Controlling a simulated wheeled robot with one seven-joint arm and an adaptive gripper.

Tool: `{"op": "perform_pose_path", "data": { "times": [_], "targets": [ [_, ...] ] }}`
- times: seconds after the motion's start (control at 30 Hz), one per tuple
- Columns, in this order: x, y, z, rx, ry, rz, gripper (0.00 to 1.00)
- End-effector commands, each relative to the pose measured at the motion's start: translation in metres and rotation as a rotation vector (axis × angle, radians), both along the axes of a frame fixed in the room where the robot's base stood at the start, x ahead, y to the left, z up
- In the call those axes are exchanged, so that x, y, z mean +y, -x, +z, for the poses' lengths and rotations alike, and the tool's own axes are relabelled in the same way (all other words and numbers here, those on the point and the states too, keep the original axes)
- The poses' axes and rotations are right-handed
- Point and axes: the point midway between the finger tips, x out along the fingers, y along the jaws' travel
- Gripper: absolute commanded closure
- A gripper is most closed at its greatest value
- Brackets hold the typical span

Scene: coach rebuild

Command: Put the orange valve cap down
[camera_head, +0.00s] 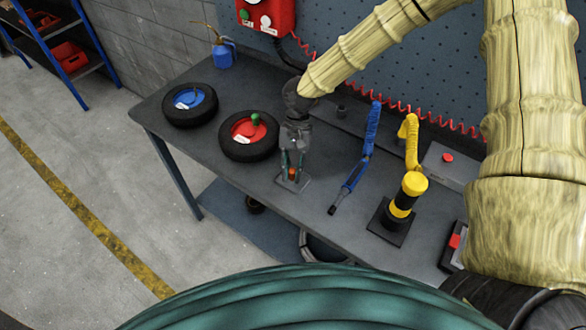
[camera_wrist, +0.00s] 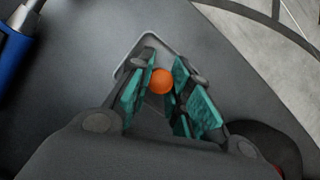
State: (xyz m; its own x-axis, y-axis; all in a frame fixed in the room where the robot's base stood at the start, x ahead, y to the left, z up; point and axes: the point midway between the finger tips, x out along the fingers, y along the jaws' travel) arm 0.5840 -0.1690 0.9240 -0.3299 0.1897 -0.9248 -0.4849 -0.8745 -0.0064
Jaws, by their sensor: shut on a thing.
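The orange valve cap (camera_head: 292,174) is small and round. It also shows in the wrist view (camera_wrist: 161,81), between the teal finger pads. My gripper (camera_head: 292,172) points down and is shut on the cap. Cap and fingertips are over a small grey square tray (camera_head: 305,185) near the workbench's front edge. The tray's rim also shows in the wrist view (camera_wrist: 147,42). I cannot tell whether the cap touches the tray, and the fingers hide part of it.
To the left on the workbench (camera_head: 230,175) lie a tyre with a red hub and a green cap (camera_head: 255,119), and a tyre with a blue hub (camera_head: 190,98). To the right are a blue tool (camera_head: 367,150) and a yellow jointed device (camera_head: 408,190). Bare bench lies between.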

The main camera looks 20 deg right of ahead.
Motion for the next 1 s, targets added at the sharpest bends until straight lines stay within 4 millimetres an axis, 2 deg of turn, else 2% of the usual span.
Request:
{"op": "perform_pose_path", "data": {
  "times": [0.03, 0.13, 0.63, 0.8, 1.0],
  "targets": [
    [0.0, 0.0, 0.0, 0.0, 0.0, 0.0, 0.75],
    [0.0, 0.0, 0.0, 0.0, 0.0, 0.0, 0.59],
    [0.0, 0.0, 0.007, 0.0, 0.002, 0.0, 0.59],
    [-0.002, -0.003, 0.018, -0.001, -0.002, -0.002, 0.59],
    [-0.007, -0.012, 0.042, -0.002, -0.001, -0.003, 0.59]
  ]
}}
